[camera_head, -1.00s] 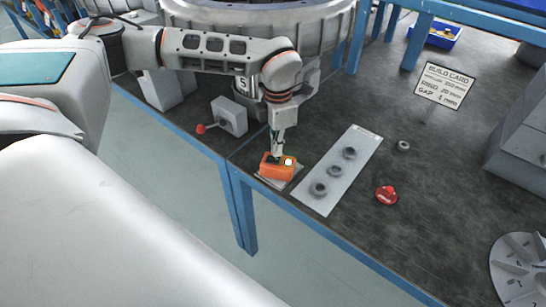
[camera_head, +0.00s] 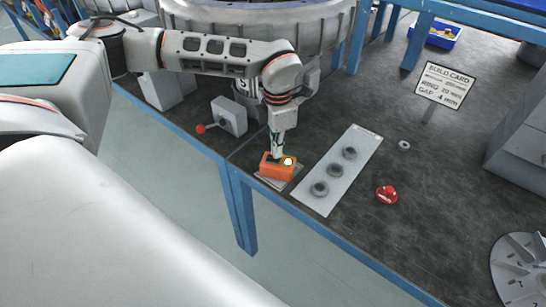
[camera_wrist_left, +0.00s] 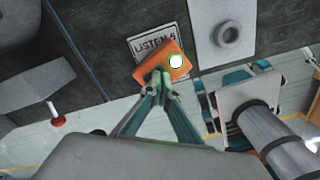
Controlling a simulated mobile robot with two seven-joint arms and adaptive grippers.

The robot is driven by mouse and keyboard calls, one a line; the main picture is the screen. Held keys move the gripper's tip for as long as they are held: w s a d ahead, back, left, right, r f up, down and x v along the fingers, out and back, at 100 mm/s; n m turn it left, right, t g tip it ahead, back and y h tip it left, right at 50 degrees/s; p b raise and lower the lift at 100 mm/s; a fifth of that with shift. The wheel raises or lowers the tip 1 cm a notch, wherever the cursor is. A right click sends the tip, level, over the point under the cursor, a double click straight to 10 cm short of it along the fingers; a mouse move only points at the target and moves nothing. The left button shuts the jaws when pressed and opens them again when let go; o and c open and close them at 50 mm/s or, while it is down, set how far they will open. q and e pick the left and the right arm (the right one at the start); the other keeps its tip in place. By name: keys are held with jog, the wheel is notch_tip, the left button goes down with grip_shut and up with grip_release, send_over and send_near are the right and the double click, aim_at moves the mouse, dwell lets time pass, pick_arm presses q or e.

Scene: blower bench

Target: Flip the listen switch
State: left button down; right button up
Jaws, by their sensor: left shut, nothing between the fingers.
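The listen switch is an orange box (camera_head: 278,167) on a pale plate near the bench's front edge. A lamp (camera_head: 288,161) on its top glows white with a greenish tint. My left gripper (camera_head: 276,156) points down with its shut, empty fingertips at the box's top, beside the lamp; whether they touch it I cannot tell. In the left wrist view the orange box (camera_wrist_left: 150,68) lies just beyond the left fingertips (camera_wrist_left: 160,82), next to a "LISTEN" label (camera_wrist_left: 152,42). The fingers hide part of the box's top.
A grey plate with several rings (camera_head: 330,180) lies right of the switch. A red button (camera_head: 387,194) stands further right. A grey box with a red-knobbed lever (camera_head: 228,116) is to the left. A build card (camera_head: 445,84) stands behind.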

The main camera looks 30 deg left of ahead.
pick_arm(q)
jog(key=shift+f, duration=0.35)
jog(key=shift+f, duration=0.4)
jog(key=shift+r, duration=0.1)
dwell(0.3)
jog(key=shift+r+p, duration=1.2)
jog(key=shift+r, duration=0.45)
jog(key=shift+r+p, duration=1.6)
jog(key=shift+r, duration=0.25)
jog(key=shift+f, duration=0.1)
jog(key=shift+s, duration=0.1)
